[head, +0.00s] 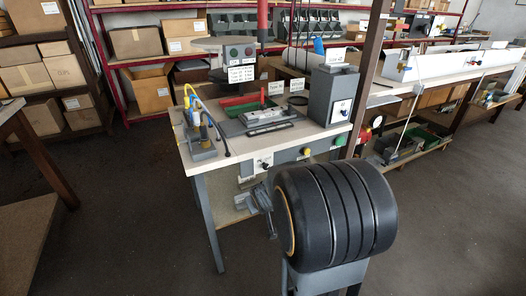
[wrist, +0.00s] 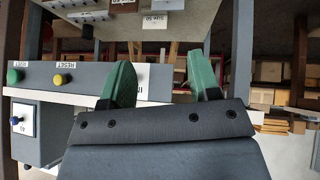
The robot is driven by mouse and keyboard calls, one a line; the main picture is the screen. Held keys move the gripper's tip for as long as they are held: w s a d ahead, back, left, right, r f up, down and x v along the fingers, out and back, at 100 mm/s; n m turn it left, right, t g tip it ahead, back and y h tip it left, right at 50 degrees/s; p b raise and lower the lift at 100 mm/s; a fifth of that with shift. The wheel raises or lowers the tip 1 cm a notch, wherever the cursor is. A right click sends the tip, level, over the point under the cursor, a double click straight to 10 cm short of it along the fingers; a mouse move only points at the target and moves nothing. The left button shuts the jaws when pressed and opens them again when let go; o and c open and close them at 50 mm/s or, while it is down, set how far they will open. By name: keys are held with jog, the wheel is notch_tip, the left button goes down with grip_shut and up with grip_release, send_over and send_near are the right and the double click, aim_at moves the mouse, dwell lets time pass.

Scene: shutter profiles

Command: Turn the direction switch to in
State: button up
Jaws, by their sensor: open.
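The direction switch (head: 265,164) is a small black knob on a white plate, on the grey front panel of the workbench in the head view. It is too small there to tell which way it points. In the wrist view, which is upside down, an "IN" label (wrist: 138,95) shows partly between my fingers. The switch itself cannot be made out there and seems hidden by the left finger. My gripper (wrist: 160,75) has two green fingers spread apart with nothing between them, in front of the panel.
On the same panel are a yellow button (head: 305,151) and a green button (head: 340,140); the yellow one (wrist: 62,79) is labelled RESET. A grey box (head: 335,92) with a knob, a clamp fixture (head: 264,117) and cabled connectors (head: 200,140) stand on the bench. Floor is clear at left.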

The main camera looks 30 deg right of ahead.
jog(key=w+d+r+t+p, duration=0.2)
jog(key=d+r+p, duration=0.2)
jog(key=d+p, duration=0.2)
jog(key=t+y+p, duration=0.1)
jog(key=t+p, duration=0.3)
jog(key=p, duration=0.3)
send_near(267, 168)
jog(key=x, duration=0.8)
jog(key=shift+w+d, duration=0.1)
jog(key=shift+w, duration=0.25)
jog(key=shift+c, duration=0.3)
jog(key=c, duration=0.8)
jog(key=shift+f, duration=0.1)
jog(key=shift+c, duration=0.2)
